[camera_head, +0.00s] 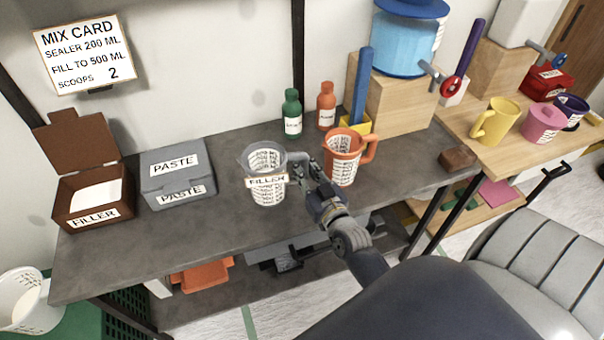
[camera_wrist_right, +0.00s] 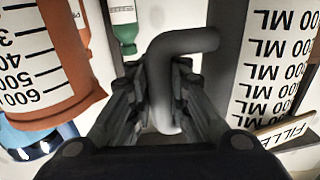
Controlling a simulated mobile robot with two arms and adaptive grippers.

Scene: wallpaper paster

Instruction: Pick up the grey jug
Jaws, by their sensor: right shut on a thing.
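The grey jug (camera_head: 266,191) stands upright on the dark workbench, with a measuring scale and a FILLER tag on its front. Its handle points right. My right gripper (camera_head: 312,172) is shut on that handle. In the right wrist view the grey handle (camera_wrist_right: 172,85) sits between the dark fingers of my right gripper (camera_wrist_right: 160,100), and the jug's wall (camera_wrist_right: 270,70) with its scale is at the right. I cannot tell whether the jug's base touches the bench. My left gripper is not in view.
An orange jug (camera_head: 342,160) stands close to the right of my gripper. Green (camera_head: 292,115) and orange (camera_head: 326,106) bottles stand behind. A grey PASTE box (camera_head: 178,178) and an open brown FILLER box (camera_head: 92,205) are at the left. The bench front (camera_head: 225,232) is clear.

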